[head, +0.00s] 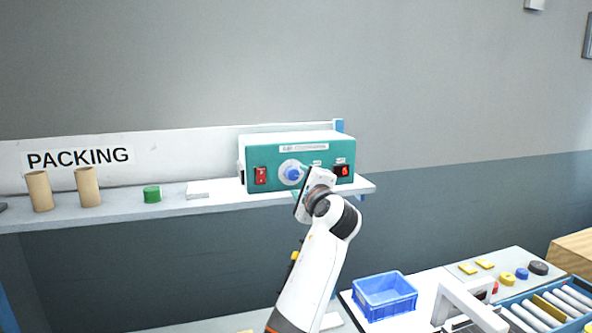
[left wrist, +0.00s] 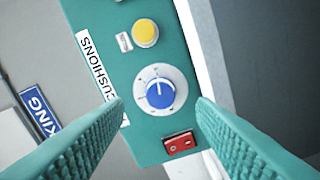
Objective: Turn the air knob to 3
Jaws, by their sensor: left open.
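The air knob (head: 293,173) is a blue knob on a white round dial, on the front of a teal blower box (head: 290,144). In the left wrist view the knob (left wrist: 160,94) shows face-on with a white pointer line toward the top of the picture; the dial numbers are too small to read. My left gripper (head: 298,193) is in front of the box, just below and right of the knob in the head view. Its teal fingers (left wrist: 160,110) are open, one on each side of the knob in the picture, with nothing between them. My right gripper is not in view.
A red switch (left wrist: 180,144) and a yellow button (left wrist: 145,33) flank the knob. A red display (head: 343,170) is right of it. The shelf (head: 120,212) also holds a green cylinder (head: 152,194) and cardboard tubes (head: 88,187). A blue crate (head: 384,296) stands lower right.

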